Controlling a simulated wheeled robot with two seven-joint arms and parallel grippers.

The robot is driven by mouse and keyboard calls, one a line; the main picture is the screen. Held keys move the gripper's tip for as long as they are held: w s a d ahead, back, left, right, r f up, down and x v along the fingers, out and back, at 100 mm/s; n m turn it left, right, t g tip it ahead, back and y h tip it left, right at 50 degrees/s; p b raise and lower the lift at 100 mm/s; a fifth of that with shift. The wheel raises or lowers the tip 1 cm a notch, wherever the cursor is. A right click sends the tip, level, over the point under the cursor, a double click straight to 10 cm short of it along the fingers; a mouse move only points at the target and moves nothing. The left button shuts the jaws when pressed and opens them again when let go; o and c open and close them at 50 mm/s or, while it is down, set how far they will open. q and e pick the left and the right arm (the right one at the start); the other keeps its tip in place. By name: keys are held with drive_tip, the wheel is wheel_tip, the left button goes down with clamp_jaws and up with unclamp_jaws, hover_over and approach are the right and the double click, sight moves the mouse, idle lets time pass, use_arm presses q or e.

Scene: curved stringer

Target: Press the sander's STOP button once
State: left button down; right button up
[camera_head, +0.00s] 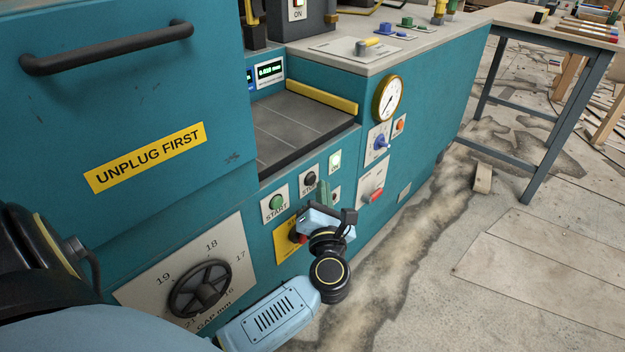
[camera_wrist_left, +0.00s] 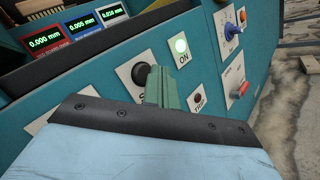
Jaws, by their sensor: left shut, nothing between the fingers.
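The black STOP button (camera_head: 309,178) sits on a white plate on the teal sander's front panel. It also shows in the left wrist view (camera_wrist_left: 141,74), its plate partly hidden by my fingers. The green START button (camera_head: 276,202) is to its lower left in the head view. My left gripper (camera_head: 323,191) is shut and empty, its green fingers together. In the left wrist view the fingers (camera_wrist_left: 160,91) point at the panel just right of and below the STOP button. I cannot tell whether they touch the panel. My right gripper is in neither view.
A lit ON indicator (camera_head: 335,160) is right of the STOP plate. A TRIP button (camera_wrist_left: 196,102), a blue knob (camera_head: 381,142) and a red-handled switch (camera_head: 372,192) are nearby. A handwheel (camera_head: 200,289) sits low at left.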

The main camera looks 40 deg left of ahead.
use_arm(q)
drive_tip(key=shift+a, duration=0.15)
drive_tip(key=shift+a, duration=0.25)
drive_tip(key=shift+a+p, duration=0.3)
drive_tip(key=shift+a, duration=0.15)
idle(1.0)
drive_tip(key=shift+d, duration=0.85)
drive_tip(key=shift+s+d, duration=0.2)
drive_tip(key=shift+d, duration=2.3)
